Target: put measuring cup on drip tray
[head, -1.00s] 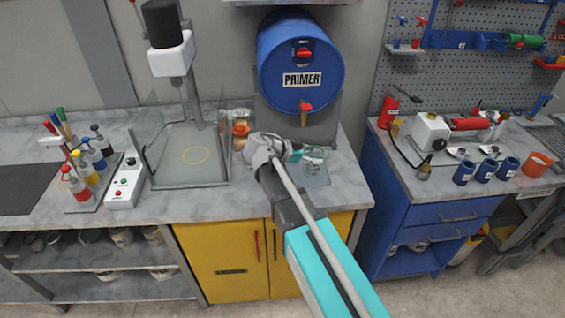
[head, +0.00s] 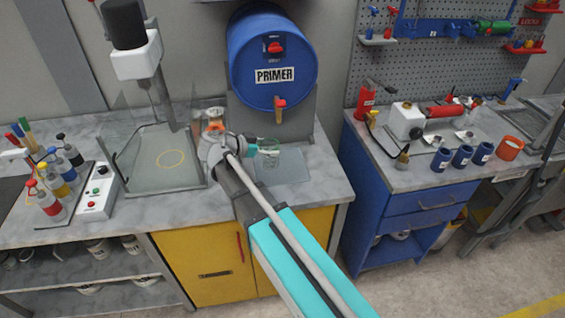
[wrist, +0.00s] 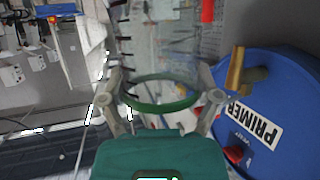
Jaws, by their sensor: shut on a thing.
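The measuring cup (head: 269,155) is clear, with a green rim. In the wrist view its round green rim (wrist: 160,106) lies between the two fingers. My gripper (head: 262,150) is shut on the cup; the fingers also show in the wrist view (wrist: 160,100). The drip tray (head: 292,164) is a flat grey plate on the counter below the drum's tap. The cup appears over or beside the tray's left part. I cannot tell whether its bottom touches anything. My arm hides part of the counter to the left of the tray.
A blue primer drum (head: 272,58) with an orange-brown tap (head: 280,102) stands behind the tray. It also shows at right in the wrist view (wrist: 270,85). A glass-sided stand (head: 160,160) is to the left. A blue cabinet (head: 420,205) stands to the right, past a gap.

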